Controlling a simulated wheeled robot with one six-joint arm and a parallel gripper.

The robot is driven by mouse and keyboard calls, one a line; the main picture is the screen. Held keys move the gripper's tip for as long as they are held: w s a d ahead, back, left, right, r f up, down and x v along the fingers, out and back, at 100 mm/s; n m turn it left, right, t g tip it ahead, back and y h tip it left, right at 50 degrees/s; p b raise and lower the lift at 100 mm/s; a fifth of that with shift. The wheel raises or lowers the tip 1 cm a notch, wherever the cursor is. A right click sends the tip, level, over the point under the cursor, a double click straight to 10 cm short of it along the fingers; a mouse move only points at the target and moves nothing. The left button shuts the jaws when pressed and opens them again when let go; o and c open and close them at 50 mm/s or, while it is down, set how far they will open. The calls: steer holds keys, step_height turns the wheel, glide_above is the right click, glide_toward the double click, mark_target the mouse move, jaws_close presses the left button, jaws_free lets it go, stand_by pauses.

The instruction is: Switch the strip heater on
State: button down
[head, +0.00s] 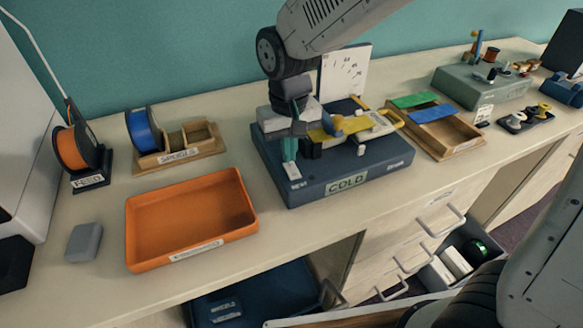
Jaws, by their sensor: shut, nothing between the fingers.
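The strip heater looks to be the dark blue box (385,163) on the bench, with a plate reading "COLD" (347,182) on its front. A yellow piece (360,127) with a curved end lies across its top. My gripper (290,158) points down over the box's front left corner, its teal fingers together and empty. A small white part (292,171) sits just below the fingertips; I cannot tell whether they touch it. The arm and gripper hide the box's back left part. A white board with markings (345,72) stands behind the box.
An orange tray (190,255) and a grey block (84,242) lie to the left. Orange (76,150) and blue (143,130) spools stand behind. A wooden tray (462,147) with green and blue pieces is close on the right. Drawers with handles are below the bench.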

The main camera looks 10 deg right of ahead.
mark_target(289, 165)
steer(key=shift+f, duration=0.8)
steer(key=shift+r, duration=3.5)
